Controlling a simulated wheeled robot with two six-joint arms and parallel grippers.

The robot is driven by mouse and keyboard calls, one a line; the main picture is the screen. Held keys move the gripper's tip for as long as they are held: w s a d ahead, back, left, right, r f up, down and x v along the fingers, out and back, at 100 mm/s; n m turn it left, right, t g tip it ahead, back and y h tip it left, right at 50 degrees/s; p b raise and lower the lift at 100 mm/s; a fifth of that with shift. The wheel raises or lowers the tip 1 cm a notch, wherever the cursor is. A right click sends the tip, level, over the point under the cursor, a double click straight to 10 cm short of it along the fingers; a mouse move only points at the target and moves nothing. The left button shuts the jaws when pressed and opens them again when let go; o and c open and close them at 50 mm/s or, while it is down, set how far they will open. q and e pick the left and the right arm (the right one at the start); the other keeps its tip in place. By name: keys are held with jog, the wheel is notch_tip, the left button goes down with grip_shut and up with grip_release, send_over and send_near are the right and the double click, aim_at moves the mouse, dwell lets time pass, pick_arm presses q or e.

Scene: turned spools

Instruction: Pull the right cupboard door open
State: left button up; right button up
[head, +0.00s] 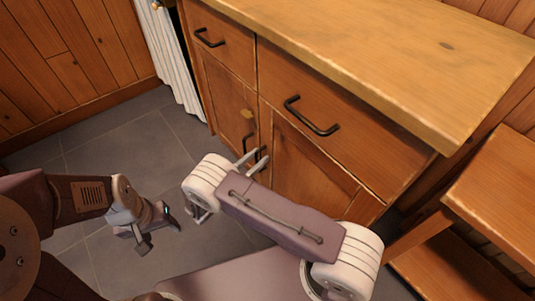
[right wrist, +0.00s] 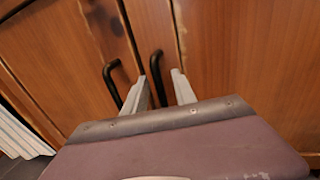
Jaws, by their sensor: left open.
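The right cupboard door (head: 305,170) is wood and looks shut. Its dark bar handle (right wrist: 157,78) is upright near the seam with the left door (right wrist: 70,50). My right gripper (right wrist: 163,84) is open at this handle, one pale finger on each side of it in the right wrist view. I cannot tell whether the fingers touch it. In the head view my right arm hides the lower part of the door. The left door's handle (right wrist: 112,85) is just left of the fingers. My left gripper (head: 157,226) is open and empty, low over the floor.
Two drawers with dark handles (head: 311,117) sit above the doors, under a wooden worktop (head: 400,60). A wooden shelf unit (head: 490,200) stands at right, a white curtain (head: 172,60) at left. Grey floor (head: 120,135) is clear at left.

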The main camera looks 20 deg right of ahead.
grip_shut()
dwell(1.4)
